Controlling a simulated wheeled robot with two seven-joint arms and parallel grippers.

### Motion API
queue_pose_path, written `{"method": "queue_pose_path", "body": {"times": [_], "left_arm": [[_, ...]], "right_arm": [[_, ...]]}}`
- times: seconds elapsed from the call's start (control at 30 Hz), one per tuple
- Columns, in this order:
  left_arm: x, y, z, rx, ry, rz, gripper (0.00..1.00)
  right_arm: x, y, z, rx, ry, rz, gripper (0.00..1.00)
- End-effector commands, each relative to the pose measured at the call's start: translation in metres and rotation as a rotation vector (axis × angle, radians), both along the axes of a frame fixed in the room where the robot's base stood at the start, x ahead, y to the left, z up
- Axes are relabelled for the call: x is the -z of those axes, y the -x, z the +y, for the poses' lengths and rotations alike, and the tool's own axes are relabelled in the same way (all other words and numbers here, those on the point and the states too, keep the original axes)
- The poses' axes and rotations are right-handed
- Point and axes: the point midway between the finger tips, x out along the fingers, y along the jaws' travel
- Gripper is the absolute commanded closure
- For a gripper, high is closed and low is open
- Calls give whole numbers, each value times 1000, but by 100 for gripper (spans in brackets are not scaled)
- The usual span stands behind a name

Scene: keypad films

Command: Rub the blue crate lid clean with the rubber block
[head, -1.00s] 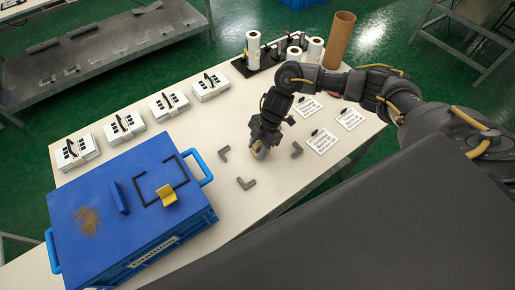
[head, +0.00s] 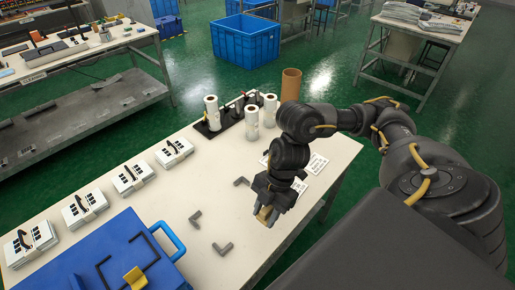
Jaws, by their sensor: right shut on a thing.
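The blue crate lid (head: 120,235) is at the lower left, cut off by the bottom edge of the head view. It bears a black outlined bracket (head: 103,272) and a yellow angled piece (head: 135,278). The brown speckled patch on the lid is out of frame now. My right gripper (head: 265,213) is over the table, to the right of the crate and apart from it. It is shut on a small tan block, the rubber block (head: 264,217), whose upper part the fingers hide. My left gripper is not in view.
Several white keypad units (head: 133,178) line the left edge. Printed cards (head: 316,164) lie behind my right arm.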

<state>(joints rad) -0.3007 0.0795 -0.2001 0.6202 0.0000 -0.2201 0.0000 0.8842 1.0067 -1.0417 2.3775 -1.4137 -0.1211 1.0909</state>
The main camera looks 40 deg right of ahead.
Motion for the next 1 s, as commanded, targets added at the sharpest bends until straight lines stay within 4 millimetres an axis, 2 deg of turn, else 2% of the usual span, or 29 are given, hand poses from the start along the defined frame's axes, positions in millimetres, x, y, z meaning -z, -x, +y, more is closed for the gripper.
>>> {"method": "queue_pose_path", "body": {"times": [0.23,0.27,0.4,0.53,0.67,0.8,1.0], "left_arm": [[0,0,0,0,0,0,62],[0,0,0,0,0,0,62],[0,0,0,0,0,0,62],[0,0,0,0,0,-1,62],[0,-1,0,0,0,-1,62],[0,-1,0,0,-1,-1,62],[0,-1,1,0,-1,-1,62]], "right_arm": [[0,1,0,1,0,0,86],[0,1,0,0,0,0,65],[0,1,0,0,0,0,81],[-4,-6,2,28,1,0,81],[-20,-29,11,145,8,-3,81],[-46,-63,21,343,15,-3,81],[-83,-101,29,607,10,-3,81]]}}
